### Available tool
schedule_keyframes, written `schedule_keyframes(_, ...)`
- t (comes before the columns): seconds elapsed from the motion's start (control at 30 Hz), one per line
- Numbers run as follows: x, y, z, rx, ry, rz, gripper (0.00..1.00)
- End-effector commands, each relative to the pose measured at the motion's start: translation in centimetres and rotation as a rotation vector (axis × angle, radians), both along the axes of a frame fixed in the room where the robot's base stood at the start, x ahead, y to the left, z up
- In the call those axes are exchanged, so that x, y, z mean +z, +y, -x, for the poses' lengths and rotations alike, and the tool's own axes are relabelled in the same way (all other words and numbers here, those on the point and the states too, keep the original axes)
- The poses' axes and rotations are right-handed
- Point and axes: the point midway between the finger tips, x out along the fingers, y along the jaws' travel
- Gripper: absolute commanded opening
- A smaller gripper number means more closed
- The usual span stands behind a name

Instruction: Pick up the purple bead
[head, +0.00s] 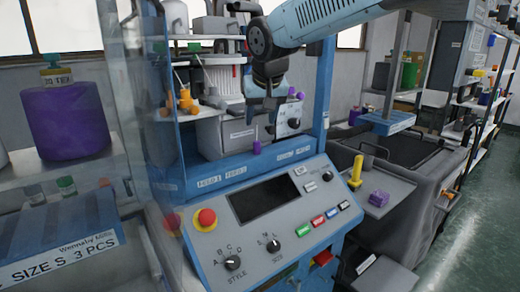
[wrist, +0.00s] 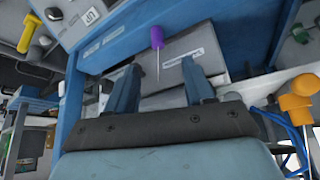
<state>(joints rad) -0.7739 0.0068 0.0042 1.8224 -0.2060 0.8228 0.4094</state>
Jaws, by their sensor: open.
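The small purple bead (head: 257,147) shows in the head view at the lower end of a thin upright stem, just behind the blue front ledge of the machine. In the wrist view the purple bead (wrist: 157,37) is at the upper middle, with its thin stem running down the picture between the finger lines. My gripper (head: 264,108) hangs above the bead in the head view, apart from it. In the wrist view my gripper (wrist: 160,80) has its two fingers spread, with nothing held between them.
The blue machine frame (head: 325,95) stands right of my gripper. A grey box with a dial (head: 288,121) is close behind. Orange knobs (head: 187,101) are to the left. The control panel (head: 262,200) with a red button (head: 205,217) slopes in front. Other purple pieces (head: 378,198) lie right.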

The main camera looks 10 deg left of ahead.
Motion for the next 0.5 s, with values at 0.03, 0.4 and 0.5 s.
schedule_keyframes(0.03, -0.9, 0.2, -0.4, 0.001, 0.002, 0.001, 0.53)
schedule_keyframes(0.4, -5.2, 1.3, -2.6, 0.001, 0.0, 0.0, 0.53)
schedule_keyframes(0.5, -5.5, 1.4, -2.7, 0.001, 0.0, 0.0, 0.53)
